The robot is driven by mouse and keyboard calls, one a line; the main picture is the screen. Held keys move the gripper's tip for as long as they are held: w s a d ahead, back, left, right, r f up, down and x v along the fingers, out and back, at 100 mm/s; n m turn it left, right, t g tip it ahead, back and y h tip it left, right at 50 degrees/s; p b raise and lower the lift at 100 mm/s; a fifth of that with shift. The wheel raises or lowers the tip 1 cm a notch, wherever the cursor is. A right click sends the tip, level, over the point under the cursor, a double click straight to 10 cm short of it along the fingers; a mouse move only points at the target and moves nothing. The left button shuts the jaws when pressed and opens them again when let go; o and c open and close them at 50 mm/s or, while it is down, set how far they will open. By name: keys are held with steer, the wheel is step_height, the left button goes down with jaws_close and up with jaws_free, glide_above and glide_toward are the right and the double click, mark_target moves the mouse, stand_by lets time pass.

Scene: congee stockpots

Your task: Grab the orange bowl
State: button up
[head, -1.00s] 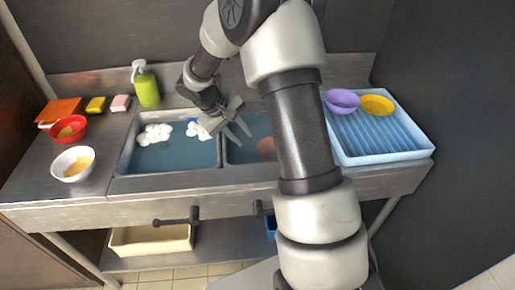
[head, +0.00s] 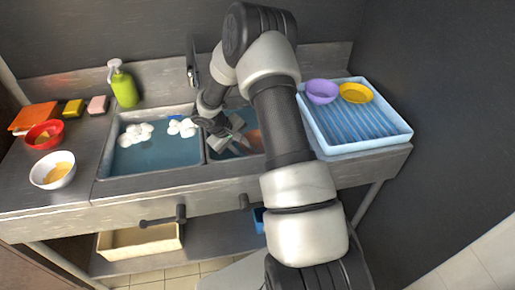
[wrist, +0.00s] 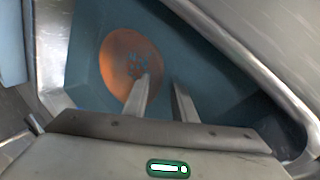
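The orange bowl (wrist: 116,62) lies in the blue water of the right sink basin. It has a small patterned mark and appears round in the wrist view. In the head view only part of the orange bowl (head: 255,138) shows, beside my arm. My gripper (head: 240,147) is over the right basin. In the wrist view my gripper (wrist: 162,82) has its two fingers apart with nothing between them. The left fingertip overlaps the bowl's lower right part in the picture; I cannot tell if they touch.
The left basin (head: 155,155) holds water and white foam. A blue drying rack (head: 350,125) at right carries a purple bowl (head: 321,92) and a yellow bowl (head: 356,93). A green soap bottle (head: 124,88), red bowl (head: 44,135) and white bowl (head: 53,170) stand at left.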

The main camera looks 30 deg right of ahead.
steer(key=shift+x, duration=1.45)
jaws_close()
